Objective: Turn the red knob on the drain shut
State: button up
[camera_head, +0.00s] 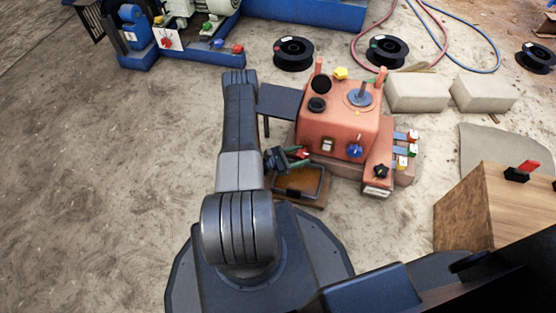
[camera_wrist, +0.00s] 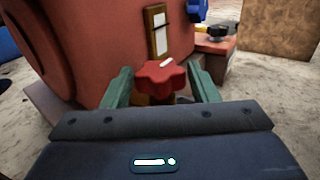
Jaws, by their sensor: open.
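The red knob (camera_wrist: 162,77) has a lobed rim and a white mark on top. It sits on a yellowish fitting low on the side of the orange machine (camera_wrist: 75,45), whose body also shows in the head view (camera_head: 335,115). My gripper (camera_wrist: 160,70) is open, with one green finger on each side of the knob and a visible gap on both sides. In the head view my gripper (camera_head: 297,156) is at the machine's lower left side, and the knob there is mostly hidden by the fingers.
A dark tray (camera_head: 313,194) with brown contents lies below my gripper. A black star knob (camera_head: 381,171) and a blue knob (camera_head: 355,151) are on the machine's front. A grey plate (camera_head: 280,103) juts out on its left. Open ground lies left of my arm.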

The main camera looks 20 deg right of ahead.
aim_at(306, 152)
jog(key=a+p, duration=0.2)
jog(key=a, duration=0.8)
jog(key=shift+s+a, duration=0.25)
jog(key=shift+s, duration=0.1)
jog(key=shift+d, duration=0.15)
jog(key=shift+w+d+b, duration=0.15)
jog(key=shift+d+b, duration=0.35)
jog(key=shift+d, duration=1.7)
jog(key=shift+w+d+b, duration=0.15)
jog(key=shift+d+b, duration=0.4)
jog(key=shift+d, duration=1.7)
jog(key=shift+w+d+b, duration=0.15)
jog(key=shift+d+b, duration=0.35)
jog(key=shift+d, duration=1.7)
